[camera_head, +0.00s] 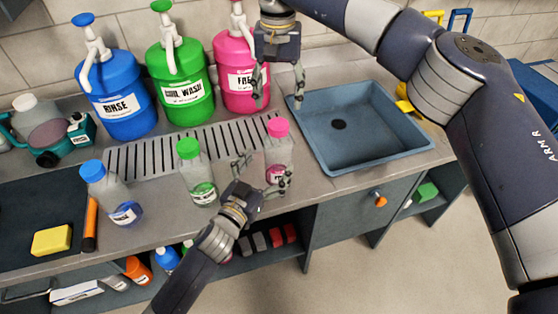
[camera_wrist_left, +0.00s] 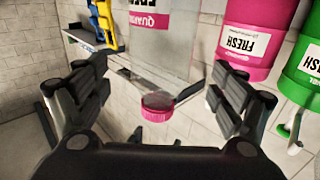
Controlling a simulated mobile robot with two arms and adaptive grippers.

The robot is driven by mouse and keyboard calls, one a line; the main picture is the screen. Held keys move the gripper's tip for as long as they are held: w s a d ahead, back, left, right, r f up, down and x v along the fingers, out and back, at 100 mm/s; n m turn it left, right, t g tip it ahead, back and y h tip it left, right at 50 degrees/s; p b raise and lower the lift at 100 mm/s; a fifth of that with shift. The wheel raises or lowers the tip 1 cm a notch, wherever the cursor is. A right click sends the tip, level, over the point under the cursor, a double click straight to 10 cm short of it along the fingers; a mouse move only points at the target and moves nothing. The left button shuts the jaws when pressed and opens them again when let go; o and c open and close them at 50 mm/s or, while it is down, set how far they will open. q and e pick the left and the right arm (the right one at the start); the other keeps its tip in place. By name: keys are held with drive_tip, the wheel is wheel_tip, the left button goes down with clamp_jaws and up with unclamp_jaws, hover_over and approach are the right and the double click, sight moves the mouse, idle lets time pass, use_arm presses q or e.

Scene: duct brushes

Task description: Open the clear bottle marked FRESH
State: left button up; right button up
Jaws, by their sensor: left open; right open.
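The clear bottle with the pink cap (camera_head: 278,127) stands upright at the back edge of the counter's front strip, its pink label (camera_head: 275,174) partly covered by a finger. My left gripper (camera_head: 263,173) is open at the bottle's near left side. In the left wrist view the clear bottle (camera_wrist_left: 178,45) appears upside down with its pink cap (camera_wrist_left: 157,107) between the spread fingers, which do not visibly touch it. My right gripper (camera_head: 279,88) is open and empty, pointing down above and behind the bottle, in front of the pink FRESH jug (camera_head: 236,72).
Clear bottles with green (camera_head: 199,175) and blue (camera_head: 112,195) caps stand to the left. Green (camera_head: 181,75) and blue (camera_head: 112,95) pump jugs stand behind a slotted drain (camera_head: 165,152). A blue sink (camera_head: 360,125) lies right. A yellow sponge (camera_head: 52,240) lies front left.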

sight(272, 159)
use_arm(q)
drive_tip(key=x, duration=0.5)
drive_tip(key=shift+w+f, duration=0.1)
use_arm(e)
drive_tip(key=shift+w+d+f, duration=0.1)
drive_tip(key=shift+w+f, duration=0.05)
drive_tip(key=shift+w, duration=0.15)
use_arm(q)
drive_tip(key=shift+w+d, duration=0.15)
drive_tip(key=shift+w, duration=0.25)
use_arm(e)
drive_tip(key=shift+s, duration=0.2)
use_arm(q)
drive_tip(key=shift+w+d, duration=0.15)
drive_tip(key=shift+w, duration=0.05)
use_arm(e)
drive_tip(key=shift+w, duration=0.1)
